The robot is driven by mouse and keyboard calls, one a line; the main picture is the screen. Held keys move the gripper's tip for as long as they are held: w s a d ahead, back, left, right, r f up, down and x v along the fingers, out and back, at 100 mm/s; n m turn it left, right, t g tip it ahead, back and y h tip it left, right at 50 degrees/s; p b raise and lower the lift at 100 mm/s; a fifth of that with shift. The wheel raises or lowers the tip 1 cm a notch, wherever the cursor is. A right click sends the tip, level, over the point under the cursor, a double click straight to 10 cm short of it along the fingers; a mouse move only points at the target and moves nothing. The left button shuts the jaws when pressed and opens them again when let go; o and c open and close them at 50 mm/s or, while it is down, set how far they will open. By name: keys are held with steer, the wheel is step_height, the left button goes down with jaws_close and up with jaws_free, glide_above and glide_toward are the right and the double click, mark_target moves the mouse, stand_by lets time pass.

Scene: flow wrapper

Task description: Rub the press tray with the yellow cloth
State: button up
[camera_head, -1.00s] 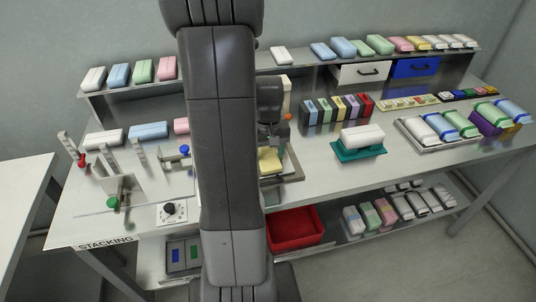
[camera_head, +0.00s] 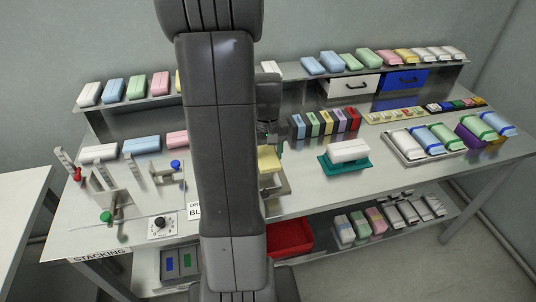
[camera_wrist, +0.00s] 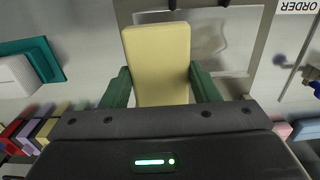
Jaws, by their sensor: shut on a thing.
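The yellow cloth (camera_wrist: 157,50) is a pale yellow, block-shaped piece held between the green fingers of my gripper (camera_wrist: 160,88) in the wrist view. My gripper is shut on it. The cloth also shows in the head view (camera_head: 268,158), just right of my arm. The press tray (camera_wrist: 232,42) is a shiny metal plate with a pale rim, behind and beside the cloth in the wrist view. In the head view, part of the tray (camera_head: 282,187) shows below the cloth; my arm hides the rest. I cannot tell whether the cloth touches the tray.
A teal stand with a white pack (camera_head: 346,158) stands right of the tray. A row of coloured boxes (camera_head: 325,122) stands behind it. A metal tray of packs (camera_head: 430,143) is further right. A red bin (camera_head: 290,237) is on the lower shelf.

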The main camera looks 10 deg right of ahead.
steer(key=shift+r+p, duration=0.5)
steer(key=shift+r, duration=0.45)
steer(key=shift+r+p, duration=0.15)
steer(key=shift+p, duration=0.35)
steer(key=p, duration=0.2)
steer(key=shift+r+p, duration=0.15)
steer(key=shift+p, duration=0.8)
steer(key=shift+s+p, duration=0.1)
steer(key=shift+p, duration=0.7)
steer(key=shift+f, duration=0.25)
